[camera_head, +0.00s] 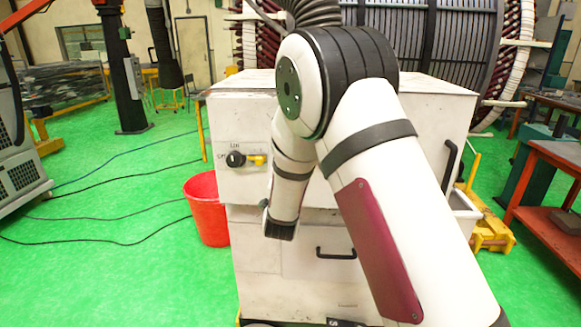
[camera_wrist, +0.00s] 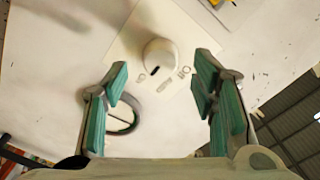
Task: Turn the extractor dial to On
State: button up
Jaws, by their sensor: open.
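In the wrist view, a round pale dial (camera_wrist: 160,54) with a dark mark sits on a white panel, with small dark lettering beside it that I cannot read surely. My gripper (camera_wrist: 162,72) is open and empty; its two green-padded fingers stand apart to the left and right below the dial, not closed on it. In the head view, a black knob (camera_head: 235,159) with small labels is on the front of the white cabinet (camera_head: 240,118), left of my arm. My gripper is hidden there. I cannot tell whether both views show the same dial.
A yellow fitting (camera_head: 256,160) is right of the black knob. A dark-rimmed ring (camera_wrist: 125,117) shows near the left finger. A red bucket (camera_head: 207,208) stands at the cabinet's left. Cables cross the green floor. A red-topped table (camera_head: 553,157) is at right.

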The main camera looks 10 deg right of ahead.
jog(key=v, duration=0.9)
jog(key=shift+s, duration=0.15)
jog(key=shift+a, duration=0.1)
